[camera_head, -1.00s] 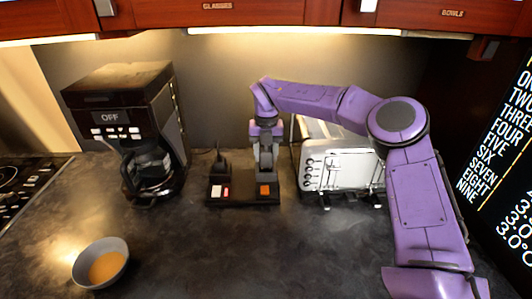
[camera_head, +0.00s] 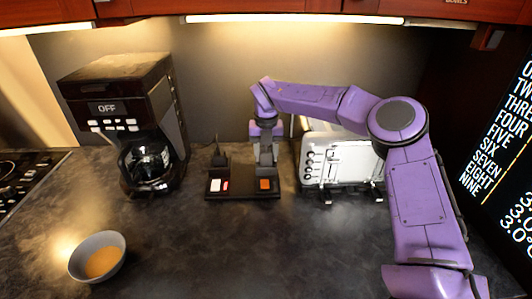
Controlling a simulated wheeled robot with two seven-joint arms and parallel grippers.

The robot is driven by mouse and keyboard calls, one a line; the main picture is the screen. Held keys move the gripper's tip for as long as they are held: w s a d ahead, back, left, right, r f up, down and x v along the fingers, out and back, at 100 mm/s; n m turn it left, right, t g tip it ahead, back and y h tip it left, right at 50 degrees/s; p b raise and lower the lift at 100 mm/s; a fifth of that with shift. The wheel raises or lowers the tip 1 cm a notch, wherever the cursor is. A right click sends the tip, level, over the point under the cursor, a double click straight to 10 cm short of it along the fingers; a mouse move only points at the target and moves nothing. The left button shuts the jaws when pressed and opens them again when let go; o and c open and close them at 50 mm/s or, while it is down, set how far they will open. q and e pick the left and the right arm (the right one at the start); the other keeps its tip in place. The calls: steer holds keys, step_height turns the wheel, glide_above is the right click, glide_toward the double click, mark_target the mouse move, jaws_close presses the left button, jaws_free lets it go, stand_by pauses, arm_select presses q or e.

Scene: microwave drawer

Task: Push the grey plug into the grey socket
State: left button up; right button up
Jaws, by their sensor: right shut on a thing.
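A dark power base (camera_head: 243,187) lies on the counter against the back wall, with a white and a red switch on its left half and an orange switch on its right half. My right gripper (camera_head: 266,160) points down over the back right part of this base, behind the orange switch. It is shut on a small grey thing that I take for the grey plug; the fingers and its small size hide its outline. The grey socket cannot be made out under the gripper, and I cannot tell whether plug and socket touch. My left gripper is not in view.
A black plug with a cord (camera_head: 219,158) stands at the base's left end. A coffee maker (camera_head: 120,110) stands to the left, a silver toaster (camera_head: 340,163) to the right. A bowl (camera_head: 98,258) sits at the front left. The front middle counter is clear.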

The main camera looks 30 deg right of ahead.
steer(key=shift+f, duration=0.2)
steer(key=o, duration=1.1)
steer(key=shift+r, duration=0.1)
step_height(320, 180, up, 10)
steer(key=shift+r+b, duration=0.25)
steer(key=shift+b, duration=0.3)
steer(key=shift+f, duration=0.1)
step_height(320, 180, down, 10)
steer(key=shift+f+p, duration=0.1)
steer(key=shift+p, duration=0.45)
steer(key=shift+r+p, duration=0.5)
steer(key=shift+r, duration=0.05)
